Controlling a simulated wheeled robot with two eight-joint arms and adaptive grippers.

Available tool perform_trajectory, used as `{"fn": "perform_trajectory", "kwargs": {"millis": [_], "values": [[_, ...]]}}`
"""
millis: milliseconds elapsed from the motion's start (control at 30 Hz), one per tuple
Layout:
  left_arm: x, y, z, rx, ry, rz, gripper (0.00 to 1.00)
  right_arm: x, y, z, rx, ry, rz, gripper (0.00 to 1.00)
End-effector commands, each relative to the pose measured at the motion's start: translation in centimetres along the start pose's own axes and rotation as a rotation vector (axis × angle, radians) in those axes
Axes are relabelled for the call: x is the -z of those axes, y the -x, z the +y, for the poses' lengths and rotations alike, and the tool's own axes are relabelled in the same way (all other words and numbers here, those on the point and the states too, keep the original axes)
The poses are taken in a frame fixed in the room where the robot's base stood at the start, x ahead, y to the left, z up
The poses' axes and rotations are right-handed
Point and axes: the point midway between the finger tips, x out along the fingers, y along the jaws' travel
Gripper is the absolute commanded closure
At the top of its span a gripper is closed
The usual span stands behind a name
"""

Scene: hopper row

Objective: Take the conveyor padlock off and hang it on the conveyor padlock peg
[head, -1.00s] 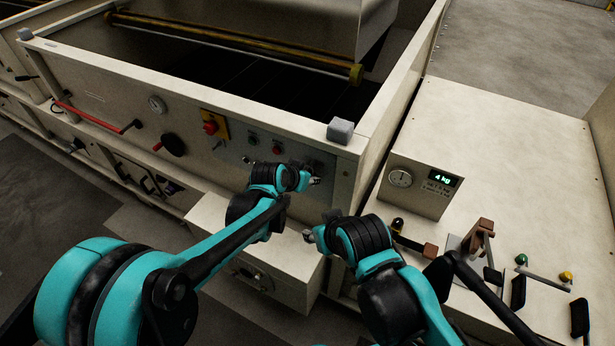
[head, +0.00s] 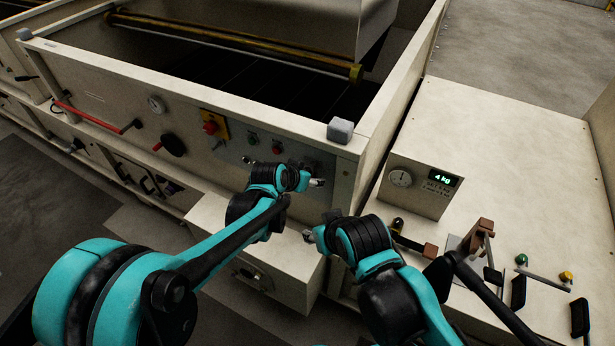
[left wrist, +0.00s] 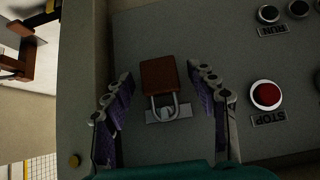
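The conveyor padlock has a brown body (left wrist: 159,74) and a grey shackle (left wrist: 184,109) that passes at a small plate on the grey panel in the left wrist view. My left gripper (left wrist: 168,88) is open, with one finger on each side of the padlock and a gap to both. In the head view my left gripper (head: 316,182) is at the right part of the control panel, and the padlock is hidden or too small to tell. My right gripper (head: 310,235) is lower, in front of the panel's bottom edge; its fingers are too small to read. I cannot make out the padlock peg for certain.
A red STOP button (left wrist: 265,95) and a RUN button (left wrist: 268,13) sit on the panel beside my left gripper. A cream box (head: 290,262) juts out below. A table with levers (head: 490,150) stands right.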

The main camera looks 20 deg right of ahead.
Motion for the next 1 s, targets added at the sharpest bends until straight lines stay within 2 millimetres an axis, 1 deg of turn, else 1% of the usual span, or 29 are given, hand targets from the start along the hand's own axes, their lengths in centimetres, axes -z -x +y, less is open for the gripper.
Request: {"fn": "perform_trajectory", "kwargs": {"millis": [133, 233, 367, 500, 700, 833, 1000], "values": [[0.0, 0.2, 0.0, 0.0, 0.0, 0.0, 0.42, 0.0, 0.0, 0.0, 0.0, 0.0, 0.0, 0.6], [0.0, 1.0, 0.0, 0.0, 0.0, 0.0, 0.42, 0.0, 0.0, 0.0, 0.0, 0.0, 0.0, 0.6], [0.0, 3.2, 0.0, 0.0, 0.0, 0.0, 0.42, 0.0, 0.0, 0.0, 0.0, 0.0, 0.0, 0.6], [-0.1, 6.2, 0.0, 0.001, 0.002, 0.0, 0.42, 0.0, 0.0, 0.0, 0.0, 0.0, 0.0, 0.6], [0.0, 9.9, 0.0, 0.0, 0.0, -0.001, 0.42, 0.0, 0.0, 0.0, 0.0, 0.0, 0.0, 0.6], [0.0, 11.3, 0.0, 0.0, 0.001, 0.0, 0.42, 0.0, 0.0, 0.0, 0.0, 0.0, 0.0, 0.6], [0.0, 12.0, 0.0, 0.0, 0.001, 0.0, 0.42, 0.0, 0.0, 0.0, 0.0, 0.0, 0.0, 0.6]]}}
